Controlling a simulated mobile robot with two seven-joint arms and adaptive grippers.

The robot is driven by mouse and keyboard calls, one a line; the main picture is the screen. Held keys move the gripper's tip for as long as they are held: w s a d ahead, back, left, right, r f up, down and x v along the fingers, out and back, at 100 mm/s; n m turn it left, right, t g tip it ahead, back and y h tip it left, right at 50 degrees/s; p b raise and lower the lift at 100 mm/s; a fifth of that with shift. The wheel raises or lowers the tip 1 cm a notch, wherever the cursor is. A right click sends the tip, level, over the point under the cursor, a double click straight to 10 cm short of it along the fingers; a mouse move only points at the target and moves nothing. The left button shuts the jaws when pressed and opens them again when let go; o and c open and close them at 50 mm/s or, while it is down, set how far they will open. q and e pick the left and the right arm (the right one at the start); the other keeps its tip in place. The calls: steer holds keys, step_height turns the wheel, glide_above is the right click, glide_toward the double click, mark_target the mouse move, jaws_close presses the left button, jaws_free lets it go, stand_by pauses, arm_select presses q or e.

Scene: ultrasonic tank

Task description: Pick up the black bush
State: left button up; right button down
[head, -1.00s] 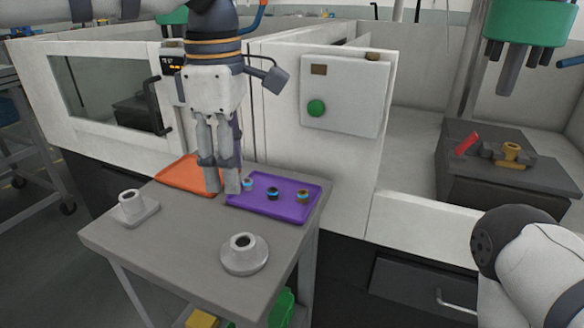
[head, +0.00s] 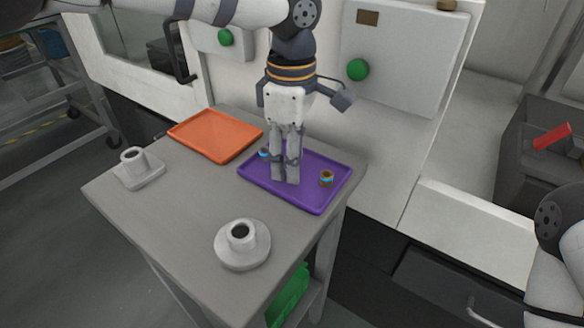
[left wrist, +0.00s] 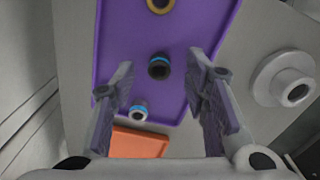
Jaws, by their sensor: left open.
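The black bush (left wrist: 159,68) stands on the purple tray (left wrist: 120,35) in the left wrist view, with a blue band below its dark top. It is the middle one of three bushes in a row. My left gripper (head: 286,181) points down over the tray, open. In the left wrist view its fingertips (left wrist: 161,80) are apart, one on each side of the black bush, and nothing is seen gripped. In the head view the fingers hide the black bush. My right gripper is out of view.
A brass-coloured bush (head: 327,179) and a pale bush (head: 264,153) flank the middle one. An orange tray (head: 215,135) lies beside the purple one. Two grey flanged fixtures (head: 242,240) (head: 137,167) stand on the grey table (head: 185,215). White enclosure walls rise behind.

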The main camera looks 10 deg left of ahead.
arm_select(q)
steer(key=shift+f, duration=0.5)
jaws_close()
steer(key=shift+r, duration=0.15)
